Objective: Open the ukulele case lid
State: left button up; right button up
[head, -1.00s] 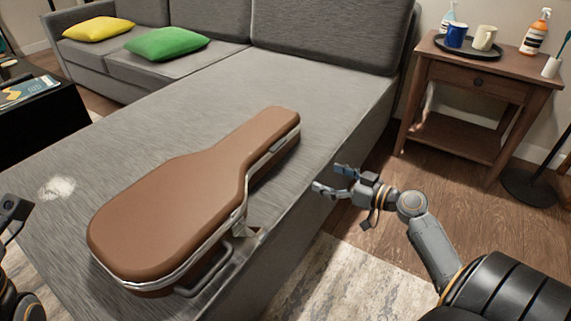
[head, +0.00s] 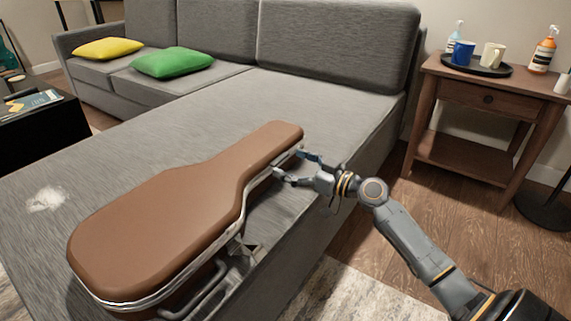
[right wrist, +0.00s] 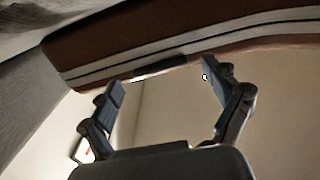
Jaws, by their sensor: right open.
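The brown ukulele case (head: 170,220) lies on the grey sofa with its lid shut. Its silver rim, latches and handle (head: 205,290) face the front right edge of the sofa. My right gripper (head: 288,164) is open beside the narrow neck end of the case, at its rim. In the right wrist view, the open fingers (right wrist: 160,85) point at the case's side (right wrist: 200,38), with a dark latch-like piece (right wrist: 160,67) between and just beyond the tips. I cannot tell whether the fingers touch the case. My left gripper does not show.
The grey sofa (head: 100,170) has a white patch (head: 46,199) left of the case. A wooden side table (head: 470,150) with a tray, mugs and bottles stands at the right. Yellow (head: 107,49) and green (head: 172,62) cushions lie at the back.

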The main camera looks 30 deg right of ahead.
jog(key=shift+x, duration=0.95)
jog(key=c, duration=1.7)
jog(key=shift+r, duration=0.15)
